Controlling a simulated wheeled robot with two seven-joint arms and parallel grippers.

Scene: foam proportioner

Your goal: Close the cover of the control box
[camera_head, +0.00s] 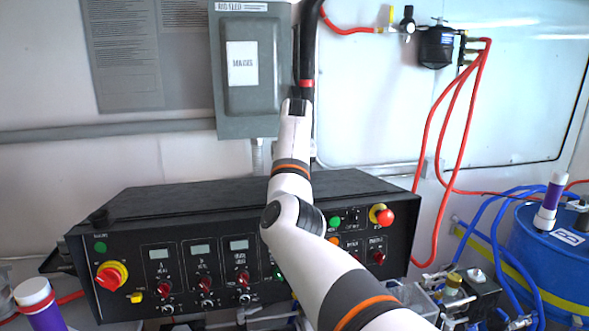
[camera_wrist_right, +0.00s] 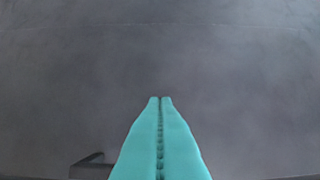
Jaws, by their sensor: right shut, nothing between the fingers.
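The grey control box (camera_head: 262,105) hangs on the wall at the top centre, with a raised front panel and a white label. Its cover looks flush with the box, though I cannot tell whether it is fully closed. My right arm reaches up to the box's lower right edge. In the head view its fingers are hidden beyond the wrist. In the right wrist view my right gripper (camera_wrist_right: 160,100) is shut and empty, its teal fingers together before a plain grey surface. Whether they touch that surface is unclear. My left gripper is not in view.
A black control console (camera_head: 180,210) with knobs and displays stands below the box. A thick black pipe (camera_head: 308,50) runs just right of the box. Red hoses (camera_head: 470,110) and a blue drum (camera_head: 555,240) are at the right.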

